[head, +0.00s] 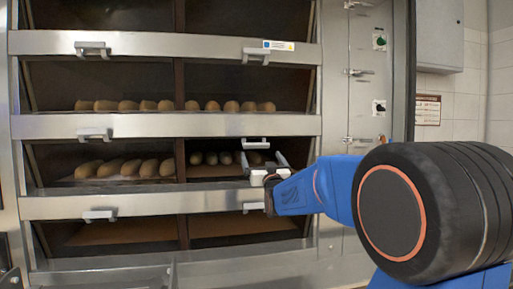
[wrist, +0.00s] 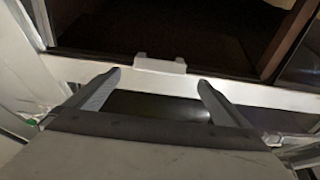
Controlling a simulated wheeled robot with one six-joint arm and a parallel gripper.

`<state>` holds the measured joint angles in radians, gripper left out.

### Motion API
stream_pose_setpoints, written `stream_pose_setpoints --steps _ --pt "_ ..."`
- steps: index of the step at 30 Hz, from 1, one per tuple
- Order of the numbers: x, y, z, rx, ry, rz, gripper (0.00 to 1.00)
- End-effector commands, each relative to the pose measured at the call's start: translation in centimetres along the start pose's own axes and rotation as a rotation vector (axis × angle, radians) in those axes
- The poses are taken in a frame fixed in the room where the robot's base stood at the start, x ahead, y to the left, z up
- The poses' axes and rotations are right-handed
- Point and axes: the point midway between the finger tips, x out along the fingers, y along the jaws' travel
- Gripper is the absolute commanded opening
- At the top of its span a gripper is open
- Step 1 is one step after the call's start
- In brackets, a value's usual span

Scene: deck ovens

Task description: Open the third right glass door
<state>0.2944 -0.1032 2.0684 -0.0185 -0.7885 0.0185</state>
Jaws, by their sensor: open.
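The third row of the oven, counted from the top, has a right glass door (head: 215,172) with pale loaves showing behind it. A light handle (head: 255,143) on the steel bar at this door's top edge is just above my gripper (head: 262,156). My gripper is open and empty, its two fingers apart. In the wrist view the handle (wrist: 160,64) lies just beyond and between the fingertips (wrist: 159,80), with no visible contact. The door looks shut. My gripper hides part of its right side.
Steel bars (head: 150,206) with protruding handles cross the oven above and below. Another handle (head: 253,207) sits below my gripper. A steel panel with knobs and latches (head: 362,100) stands to the right.

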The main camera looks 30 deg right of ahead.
Motion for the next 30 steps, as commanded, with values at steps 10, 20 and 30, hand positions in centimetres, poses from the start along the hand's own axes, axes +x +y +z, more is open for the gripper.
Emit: stream_pose_setpoints --steps 10,20,30 --pt "6.2 0.0 0.1 0.0 -0.002 0.0 1.0" --pt "9.7 0.0 0.1 0.0 -0.001 0.0 1.0" --pt "10.0 0.0 0.1 0.0 -0.001 0.0 1.0"
